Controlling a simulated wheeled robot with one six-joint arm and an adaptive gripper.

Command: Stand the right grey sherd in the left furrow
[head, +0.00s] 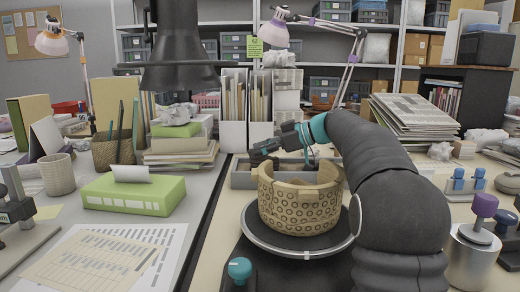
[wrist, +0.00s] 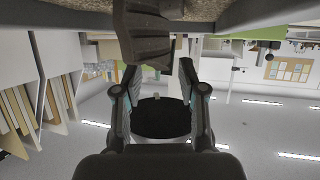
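In the wrist view, which is upside down, a dark grey sherd (wrist: 145,35) shows at the top, just at my gripper's fingertips (wrist: 158,70). The left finger lies close to its edge; a narrow gap shows beside the right finger. The sherd's far end is against the sandy bed (wrist: 88,14) of a tray, and I cannot tell whether it stands in a furrow. In the head view my gripper (head: 258,152) is over the grey tray (head: 240,178), behind the tan pot. The furrows and any other grey sherd are hidden or too small to tell.
A tan pot (head: 300,207) with ring marks and a broken rim stands on a dark turntable (head: 257,236) in front of the tray. My arm passes to its right. White file boxes (head: 233,135) stand behind the tray. A teal knob (head: 239,270) is at the front.

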